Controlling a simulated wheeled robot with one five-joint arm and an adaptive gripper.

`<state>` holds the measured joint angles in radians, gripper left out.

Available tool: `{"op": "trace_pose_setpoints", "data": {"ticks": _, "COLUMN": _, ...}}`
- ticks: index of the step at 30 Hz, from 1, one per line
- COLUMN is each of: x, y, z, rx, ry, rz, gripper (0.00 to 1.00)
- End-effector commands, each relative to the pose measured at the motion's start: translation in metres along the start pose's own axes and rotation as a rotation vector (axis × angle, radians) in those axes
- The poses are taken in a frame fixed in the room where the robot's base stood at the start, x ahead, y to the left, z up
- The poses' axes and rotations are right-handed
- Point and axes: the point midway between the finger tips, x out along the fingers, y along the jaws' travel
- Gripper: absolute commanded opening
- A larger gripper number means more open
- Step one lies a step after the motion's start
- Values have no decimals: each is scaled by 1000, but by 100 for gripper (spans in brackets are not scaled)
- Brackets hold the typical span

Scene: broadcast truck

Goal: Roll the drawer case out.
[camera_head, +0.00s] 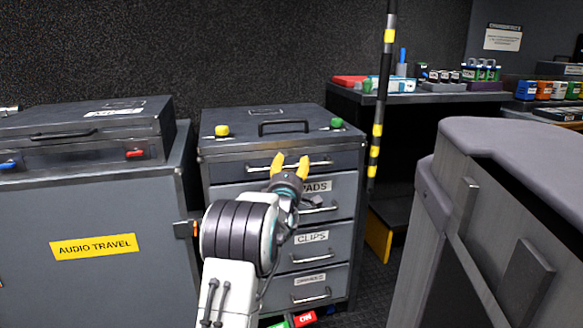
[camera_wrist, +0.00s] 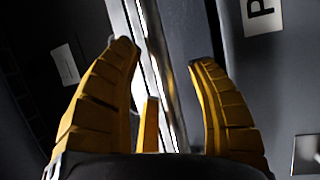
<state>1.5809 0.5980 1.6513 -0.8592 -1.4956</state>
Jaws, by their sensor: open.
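The grey drawer case (camera_head: 228,165) stands in the middle of the head view, with several drawers stacked in its front, labels such as PADS and CLIPS, and a black handle on top. My gripper (camera_head: 290,160) is at the front of its top drawer, at the long metal bar handle (camera_head: 318,163). In the wrist view the yellow fingers (camera_wrist: 165,75) are open, with the bar handle (camera_wrist: 160,75) running between them. I cannot tell whether the fingers touch the bar. My arm hides part of the case's lower left front.
A grey AUDIO TRAVEL case (camera_head: 60,285) stands close on the left. A rounded grey console (camera_head: 510,150) is at the right front. A striped pole (camera_head: 380,110) stands by the case's right side. Red and green items (camera_head: 300,320) lie on the floor before the case.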

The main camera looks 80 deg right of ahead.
Motion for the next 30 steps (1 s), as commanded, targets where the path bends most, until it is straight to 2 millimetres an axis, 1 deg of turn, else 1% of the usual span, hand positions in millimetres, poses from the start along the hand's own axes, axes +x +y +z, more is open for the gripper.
{"op": "trace_pose_setpoints", "data": {"ticks": 11, "x": 1, "y": 0, "z": 0, "rx": 0, "ry": 0, "rz": 1, "gripper": 53}}
{"op": "trace_pose_setpoints", "data": {"ticks": 27, "x": 1, "y": 0, "z": 0, "rx": 0, "ry": 0, "rz": 0, "gripper": 5}}
{"op": "trace_pose_setpoints", "data": {"ticks": 29, "x": 1, "y": 0, "z": 0, "rx": 0, "ry": 0, "rz": 0, "gripper": 0}}
{"op": "trace_pose_setpoints", "data": {"ticks": 30, "x": 1, "y": 0, "z": 0, "rx": 0, "ry": 0, "rz": 0, "gripper": 0}}
